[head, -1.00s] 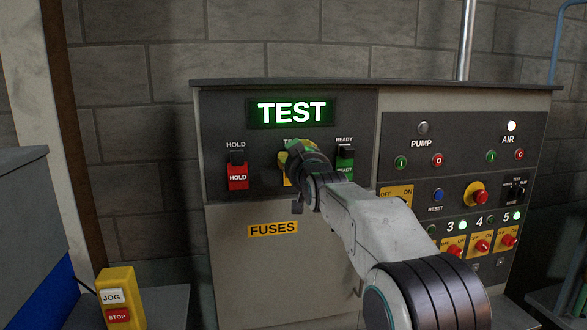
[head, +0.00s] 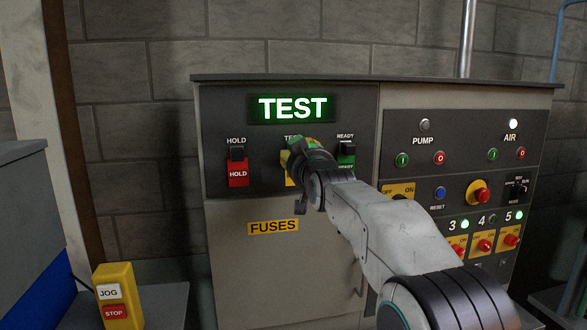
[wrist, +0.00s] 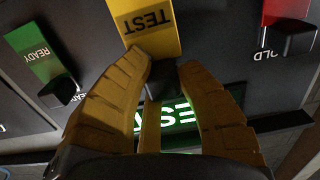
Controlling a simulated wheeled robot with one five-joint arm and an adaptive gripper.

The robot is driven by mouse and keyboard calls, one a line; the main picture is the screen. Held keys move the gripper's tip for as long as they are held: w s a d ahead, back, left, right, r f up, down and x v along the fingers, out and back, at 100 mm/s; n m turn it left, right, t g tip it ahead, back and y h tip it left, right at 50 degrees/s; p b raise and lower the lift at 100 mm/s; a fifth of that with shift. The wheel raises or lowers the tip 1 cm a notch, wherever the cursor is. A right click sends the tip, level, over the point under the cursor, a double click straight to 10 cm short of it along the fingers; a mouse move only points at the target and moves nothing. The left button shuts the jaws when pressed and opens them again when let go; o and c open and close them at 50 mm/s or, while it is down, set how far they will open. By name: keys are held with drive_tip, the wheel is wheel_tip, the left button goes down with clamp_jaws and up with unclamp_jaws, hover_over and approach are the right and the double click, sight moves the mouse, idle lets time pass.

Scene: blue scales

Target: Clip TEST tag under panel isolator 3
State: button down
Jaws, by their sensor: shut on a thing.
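The yellow TEST tag (wrist: 145,28) hangs on the dark upper left panel, in the middle between the other tags. My gripper (wrist: 163,75) is shut on the black top of the tag, with one finger on each side. In the head view my gripper (head: 296,150) covers most of the tag, and only a yellow strip of the tag (head: 289,172) shows. Isolator 3 (head: 457,244), a yellow plate with a red knob, is low on the right panel, partly behind my arm. The space under it is hidden.
A red HOLD tag (head: 238,174) hangs to the left and a green READY tag (head: 346,160) to the right. Isolators 4 (head: 484,244) and 5 (head: 511,239) stand beside isolator 3. A yellow JOG/STOP box (head: 118,296) is at lower left.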

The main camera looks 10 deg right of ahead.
drive_tip(key=shift+s+b, duration=1.15)
drive_tip(key=shift+s, duration=0.5)
